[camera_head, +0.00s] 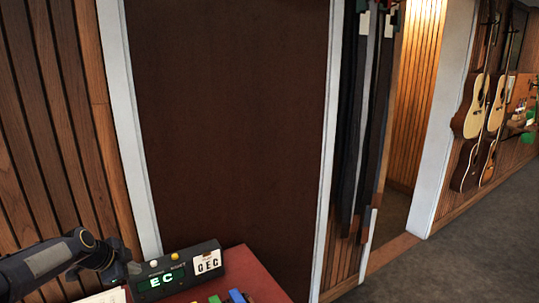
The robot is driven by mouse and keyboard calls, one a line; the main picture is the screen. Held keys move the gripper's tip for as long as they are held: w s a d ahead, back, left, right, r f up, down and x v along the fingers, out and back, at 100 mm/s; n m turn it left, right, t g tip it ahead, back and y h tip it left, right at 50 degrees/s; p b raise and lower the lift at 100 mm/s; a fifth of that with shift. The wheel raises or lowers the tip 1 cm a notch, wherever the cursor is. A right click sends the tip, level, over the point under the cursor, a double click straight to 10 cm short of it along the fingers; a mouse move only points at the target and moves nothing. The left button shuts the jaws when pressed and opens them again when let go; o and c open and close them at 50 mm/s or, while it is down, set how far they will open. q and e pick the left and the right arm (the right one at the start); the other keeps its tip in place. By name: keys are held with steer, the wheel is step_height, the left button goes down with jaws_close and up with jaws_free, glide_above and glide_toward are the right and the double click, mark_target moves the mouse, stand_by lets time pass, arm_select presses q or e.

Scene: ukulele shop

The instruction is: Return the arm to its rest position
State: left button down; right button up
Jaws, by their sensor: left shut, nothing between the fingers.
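My left arm comes in at the lower left. Its gripper (131,269) is shut and empty, at the left end of a black box (210,254) with a lit green display and a white label. I cannot tell whether the gripper touches the box. The box stands on a red tabletop (262,283) at the bottom of the view. My right gripper is not in view.
Small blue, yellow and green pieces (236,296) lie on the tabletop in front of the box. A dark brown door panel (230,120) stands behind. Guitars (471,108) hang on the right wall. Grey floor (460,250) is clear at the right.

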arm_select(q)
steer(key=s+d+r+n, duration=0.3)
steer(key=s+d+r, duration=0.2)
steer(key=s, duration=0.3)
steer(key=s+d+r+n, duration=0.3)
steer(key=s+d+r, duration=0.1)
steer(key=s, duration=0.4)
steer(key=s+d+f+n, duration=0.1)
steer(key=s+d+n, duration=0.1)
steer(key=s, duration=0.5)
steer(key=s+d+f+n, duration=0.2)
steer(key=s+d+n, duration=0.1)
steer(key=s, duration=0.4)
steer(key=s+d+f+n+g+h, duration=0.1)
steer(key=s+d+n, duration=0.2)
steer(key=s, duration=0.4)
steer(key=shift+d+f+n, duration=0.15)
steer(key=shift+f+n, duration=0.1)
steer(key=shift+n, duration=0.35)
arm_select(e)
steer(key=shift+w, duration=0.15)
